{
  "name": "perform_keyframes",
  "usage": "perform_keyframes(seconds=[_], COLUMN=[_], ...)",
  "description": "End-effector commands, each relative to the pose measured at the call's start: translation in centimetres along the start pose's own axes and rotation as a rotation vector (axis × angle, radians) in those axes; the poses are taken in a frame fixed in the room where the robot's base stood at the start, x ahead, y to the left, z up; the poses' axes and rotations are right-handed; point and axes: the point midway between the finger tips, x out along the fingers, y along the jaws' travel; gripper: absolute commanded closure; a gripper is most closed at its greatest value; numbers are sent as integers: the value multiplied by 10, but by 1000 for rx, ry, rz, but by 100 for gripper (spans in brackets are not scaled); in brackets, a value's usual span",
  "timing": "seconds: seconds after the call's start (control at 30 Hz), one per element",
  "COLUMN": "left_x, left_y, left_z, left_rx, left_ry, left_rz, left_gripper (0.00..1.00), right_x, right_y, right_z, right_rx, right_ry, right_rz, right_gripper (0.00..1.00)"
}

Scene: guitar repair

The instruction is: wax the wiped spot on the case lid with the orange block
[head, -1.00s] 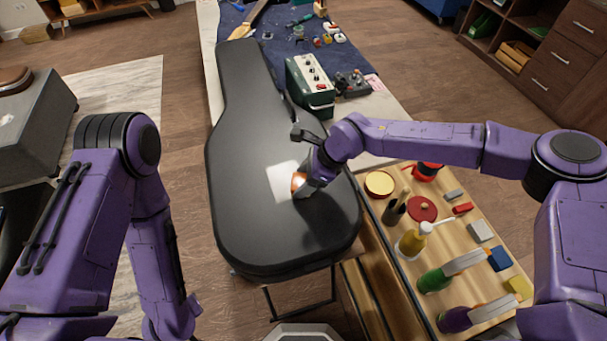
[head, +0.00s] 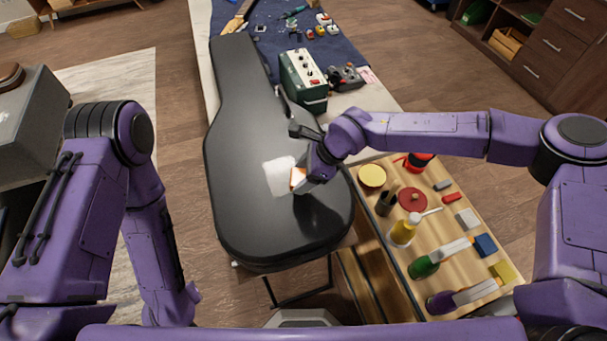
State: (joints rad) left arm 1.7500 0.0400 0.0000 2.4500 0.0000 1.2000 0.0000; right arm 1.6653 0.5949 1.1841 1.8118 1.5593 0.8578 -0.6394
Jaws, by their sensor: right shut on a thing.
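The black guitar case (head: 240,130) lies closed, its lid facing up. A pale, whitish spot (head: 279,177) shows on the wide part of the lid. My right gripper (head: 300,183) is low over the lid at the right edge of this spot. It is shut on the orange block (head: 297,178), which is mostly hidden by the gripper. The block looks to be at the lid surface, but I cannot tell whether it touches. My left arm is at the left, and its gripper is not in view.
A wooden bench (head: 440,215) on the right holds a yellow-topped tin (head: 372,176), a red lid (head: 412,199), spray bottles and several small blocks. A green amplifier (head: 303,80) stands beside the case neck. A blue mat (head: 285,45) with tools lies behind.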

Motion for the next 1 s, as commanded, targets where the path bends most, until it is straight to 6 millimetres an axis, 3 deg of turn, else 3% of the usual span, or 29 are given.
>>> perform_keyframes(seconds=[0.13, 0.47, 0.77, 1.0], left_x=[-17, -16, -39, -37], left_y=[-2, -2, -4, -3], left_z=[-7, -7, -16, -15], left_rx=[0, 0, 0, 0], left_ry=[0, 0, 0, 0], left_rz=[0, 0, 0, 0], left_gripper=[57, 57, 57, 57], right_x=[-19, -19, -45, -44], right_y=[0, 0, 0, 0], right_z=[11, 11, 26, 25], right_rx=[0, -1, -1, 0], right_ry=[-1, -1, -1, -1], right_rz=[-1, -1, -1, -1], right_gripper=[64, 64, 64, 64])
